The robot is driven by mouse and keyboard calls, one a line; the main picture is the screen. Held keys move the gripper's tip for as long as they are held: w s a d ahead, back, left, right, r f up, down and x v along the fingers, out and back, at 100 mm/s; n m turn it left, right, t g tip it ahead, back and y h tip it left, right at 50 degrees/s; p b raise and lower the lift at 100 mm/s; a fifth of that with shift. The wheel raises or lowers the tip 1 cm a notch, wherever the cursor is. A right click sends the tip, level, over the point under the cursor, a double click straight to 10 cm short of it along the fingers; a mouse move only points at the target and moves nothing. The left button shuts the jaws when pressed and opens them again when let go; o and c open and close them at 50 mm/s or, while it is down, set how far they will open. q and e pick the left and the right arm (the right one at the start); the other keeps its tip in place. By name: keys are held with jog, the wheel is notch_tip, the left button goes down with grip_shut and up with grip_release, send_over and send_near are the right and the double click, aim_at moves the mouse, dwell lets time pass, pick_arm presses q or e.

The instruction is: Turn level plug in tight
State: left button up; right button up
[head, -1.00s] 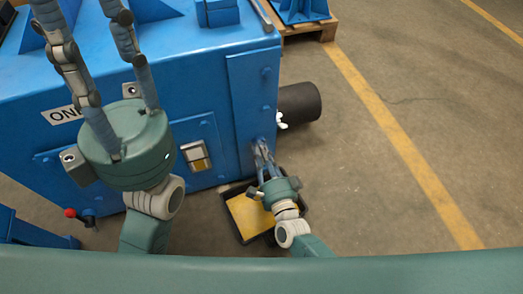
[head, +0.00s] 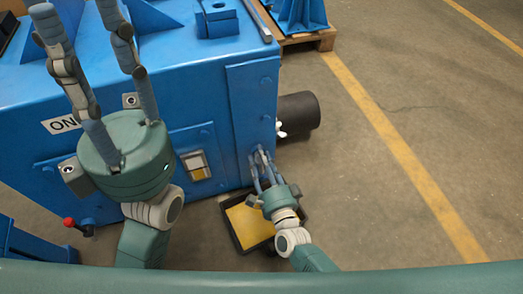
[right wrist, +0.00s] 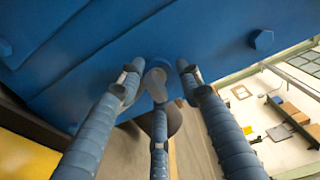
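The level plug (right wrist: 156,82) shows as a pale grey piece low on the blue machine's face in the right wrist view. My right gripper (head: 260,156) is at the machine's lower right corner. In the right wrist view its fingers (right wrist: 159,76) stand spread around the plug, with visible gaps at the two side fingers. The third finger overlaps the plug from below, so I cannot tell whether it touches. In the head view the fingers hide the plug. My left gripper (head: 88,35) is open and empty above the machine's left part.
A black-rimmed tray with a yellow inside (head: 247,222) lies on the floor under my right gripper. A black cylinder (head: 299,112) and a white wing nut (head: 281,129) stick out at the machine's right side. A red-knobbed lever (head: 70,223) is at lower left. Floor on the right is clear.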

notch_tip(320, 180, up, 9)
jog(key=shift+f, duration=0.1)
jog(key=shift+s, duration=0.1)
dwell(0.6)
